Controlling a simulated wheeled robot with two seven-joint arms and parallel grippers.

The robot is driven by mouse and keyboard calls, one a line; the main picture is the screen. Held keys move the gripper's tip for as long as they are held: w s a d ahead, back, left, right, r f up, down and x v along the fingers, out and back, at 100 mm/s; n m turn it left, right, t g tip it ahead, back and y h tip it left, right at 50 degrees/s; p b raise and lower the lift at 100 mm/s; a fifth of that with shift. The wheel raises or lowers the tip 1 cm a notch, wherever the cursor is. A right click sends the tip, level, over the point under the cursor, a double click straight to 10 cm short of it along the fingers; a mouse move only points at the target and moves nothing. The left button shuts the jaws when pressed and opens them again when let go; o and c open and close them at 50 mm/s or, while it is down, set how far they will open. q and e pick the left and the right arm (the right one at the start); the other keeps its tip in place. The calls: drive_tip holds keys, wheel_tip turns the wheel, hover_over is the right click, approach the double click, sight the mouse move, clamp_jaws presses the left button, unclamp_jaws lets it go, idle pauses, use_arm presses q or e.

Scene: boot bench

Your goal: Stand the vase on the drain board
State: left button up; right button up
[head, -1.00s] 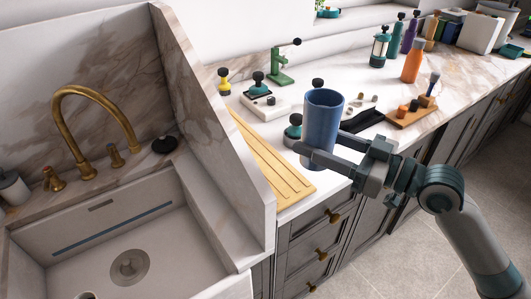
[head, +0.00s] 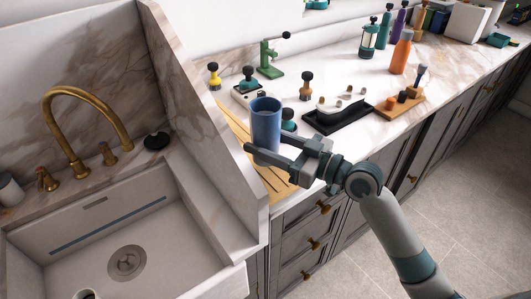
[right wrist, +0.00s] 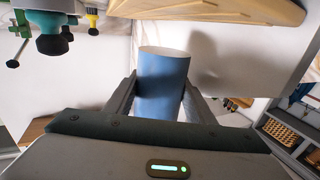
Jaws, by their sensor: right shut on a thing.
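The vase (head: 266,128) is a plain blue cylinder, held upright with its open rim up. My right gripper (head: 266,150) is shut on it, with a finger on either side of its lower part. The vase and fingers also show in the right wrist view (right wrist: 163,88). The drain board (head: 277,183) is a pale wooden grooved board on the counter beside the marble side wall. The vase is over it in the head view and hides part of it. The board (right wrist: 220,10) shows apart from the vase in the wrist view. My left gripper is out of view.
The marble side wall (head: 200,110) rises close left of the vase, with the sink (head: 95,240) beyond. A black tray (head: 338,120), a wooden stand (head: 400,106) and an orange bottle (head: 401,52) are further right.

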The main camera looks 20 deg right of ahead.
drive_tip(key=shift+f, duration=0.5)
wheel_tip(320, 180, down, 2)
drive_tip(key=shift+f, duration=0.45)
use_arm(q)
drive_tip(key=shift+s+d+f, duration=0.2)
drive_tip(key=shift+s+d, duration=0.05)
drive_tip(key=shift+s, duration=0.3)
use_arm(e)
drive_tip(key=shift+f, duration=0.1)
drive_tip(key=o, duration=1.3)
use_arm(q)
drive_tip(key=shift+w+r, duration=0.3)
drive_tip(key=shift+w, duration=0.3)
